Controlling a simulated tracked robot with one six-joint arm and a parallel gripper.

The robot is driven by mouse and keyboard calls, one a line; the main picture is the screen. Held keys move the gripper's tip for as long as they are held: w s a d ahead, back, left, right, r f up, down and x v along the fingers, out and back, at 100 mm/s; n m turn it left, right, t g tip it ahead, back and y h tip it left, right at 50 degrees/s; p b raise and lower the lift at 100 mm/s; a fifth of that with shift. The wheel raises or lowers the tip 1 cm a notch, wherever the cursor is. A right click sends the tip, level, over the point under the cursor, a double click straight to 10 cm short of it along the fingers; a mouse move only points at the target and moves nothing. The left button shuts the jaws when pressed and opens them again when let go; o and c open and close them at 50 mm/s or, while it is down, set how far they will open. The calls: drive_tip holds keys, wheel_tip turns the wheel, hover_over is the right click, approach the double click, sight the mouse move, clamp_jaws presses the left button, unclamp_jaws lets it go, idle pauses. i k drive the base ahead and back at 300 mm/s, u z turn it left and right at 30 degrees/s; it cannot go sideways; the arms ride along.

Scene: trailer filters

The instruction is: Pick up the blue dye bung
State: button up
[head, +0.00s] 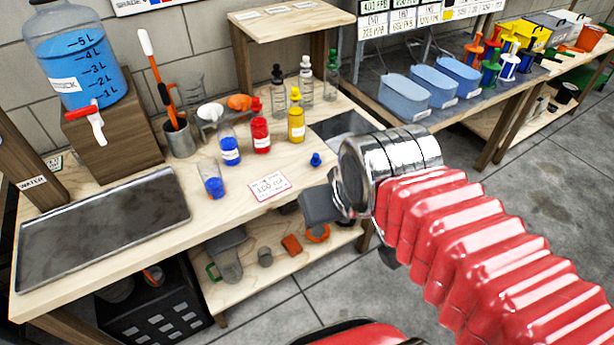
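The blue dye bung (316,160) is a small blue stopper standing alone on the pale wooden bench top, right of the label card. A clear bottle with blue dye (230,150) stands behind and left of it with no stopper in its neck. My gripper (322,205) hangs over the front edge of the bench, nearer the camera than the bung and apart from it in the picture. One dark grey finger shows to the left of the chrome wrist. The wrist and red sleeve hide the rest, so its opening cannot be seen. Nothing shows held in it.
Red (260,132) and yellow (296,118) stoppered bottles stand behind the bung. A glass with blue liquid (211,182) and a label card (269,186) lie left. A dark plate (344,130) lies behind right. A metal tray (100,230) fills the left bench. Bench around the bung is clear.

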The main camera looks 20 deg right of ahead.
sight(316, 161)
drive_tip(key=u, duration=0.4)
drive_tip(key=k, duration=0.85)
drive_tip(key=u, duration=0.2)
drive_tip(key=i, duration=1.35)
drive_tip(key=u, duration=0.2)
